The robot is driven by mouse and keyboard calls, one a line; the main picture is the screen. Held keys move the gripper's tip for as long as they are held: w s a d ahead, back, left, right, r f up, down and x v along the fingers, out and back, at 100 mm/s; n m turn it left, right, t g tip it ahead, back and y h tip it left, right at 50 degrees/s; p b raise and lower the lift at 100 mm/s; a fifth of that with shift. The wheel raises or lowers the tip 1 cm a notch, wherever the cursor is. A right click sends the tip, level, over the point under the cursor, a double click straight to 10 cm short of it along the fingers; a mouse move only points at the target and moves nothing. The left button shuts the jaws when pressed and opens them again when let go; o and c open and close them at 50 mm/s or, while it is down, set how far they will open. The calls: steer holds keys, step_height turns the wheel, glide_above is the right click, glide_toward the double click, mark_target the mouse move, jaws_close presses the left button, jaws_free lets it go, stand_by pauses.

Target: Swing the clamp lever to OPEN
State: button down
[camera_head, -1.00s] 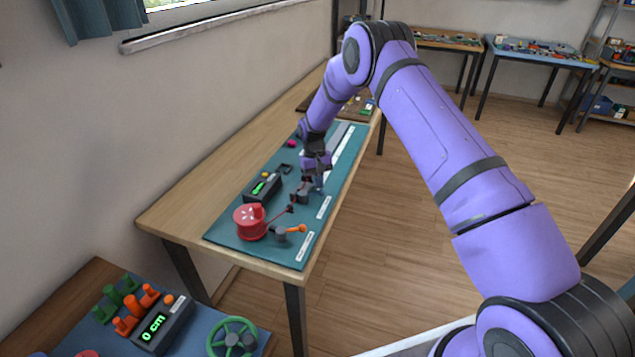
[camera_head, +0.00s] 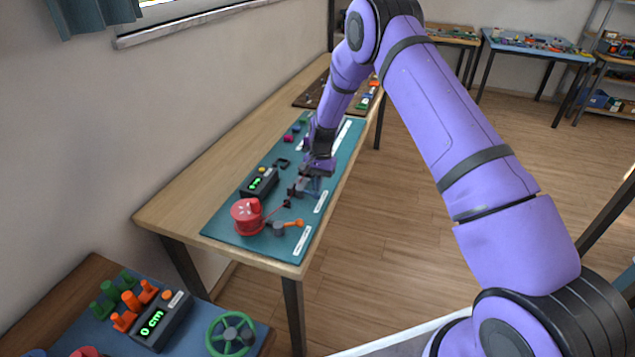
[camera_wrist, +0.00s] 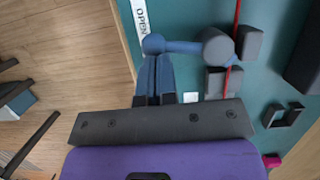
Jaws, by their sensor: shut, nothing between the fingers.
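The clamp lever (camera_wrist: 180,46) is a blue bar in the wrist view. It runs from a round grey pivot (camera_wrist: 217,47) to a blue ball knob (camera_wrist: 153,43). The knob is beside the end of a white strip lettered OPEN (camera_wrist: 140,14). My gripper (camera_wrist: 153,60) is shut, its two fingers together and empty, with the tips right at the knob. I cannot tell whether they touch it. In the head view my gripper (camera_head: 316,178) is low over the teal mat, and the lever is mostly hidden behind it.
A red cord (camera_wrist: 237,15) passes dark clamp blocks (camera_wrist: 248,42) near the pivot. On the teal mat (camera_head: 225,226) are a red spool (camera_head: 247,215), an orange-handled lever (camera_head: 293,223) and a display box (camera_head: 260,183). A small black bracket (camera_wrist: 283,115) is nearby. Open floor lies to the right.

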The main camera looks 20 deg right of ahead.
steer(key=shift+s+a+f+m, duration=0.15)
steer(key=shift+s+m, duration=0.15)
steer(key=shift+m, duration=0.3)
steer(key=shift+s+a+r+m, duration=0.15)
steer(key=shift+s+m, duration=0.15)
steer(key=shift+m, duration=0.3)
steer(key=shift+a+f+t+y, duration=0.1)
steer(key=shift+t+y, duration=0.2)
steer(key=v, duration=1.1)
steer(key=w+d+f+m+g+y, duration=0.1)
steer(key=w+d+f+m+y, duration=0.15)
steer(key=d+y, duration=0.4)
steer(key=shift+m+h, duration=0.45)
steer(key=shift+h, duration=0.5)
steer(key=x, duration=0.3)
steer(key=d+x, duration=0.1)
steer(key=x, duration=0.2)
steer(key=f+x, duration=0.1)
steer(key=x, duration=0.2)
steer(key=shift+s+d+f, duration=0.1)
steer(key=shift+s+d, duration=0.2)
steer(key=shift+s, duration=0.1)
steer(key=a, duration=0.1)
steer(key=s+a, duration=0.1)
steer(key=shift+s+a+f, duration=0.2)
steer(key=shift+a+f, duration=0.15)
steer(key=shift+a, duration=0.05)
steer(key=shift+s+a+f, duration=0.1)
steer(key=shift+s+a, duration=0.1)
steer(key=shift+a, duration=0.2)
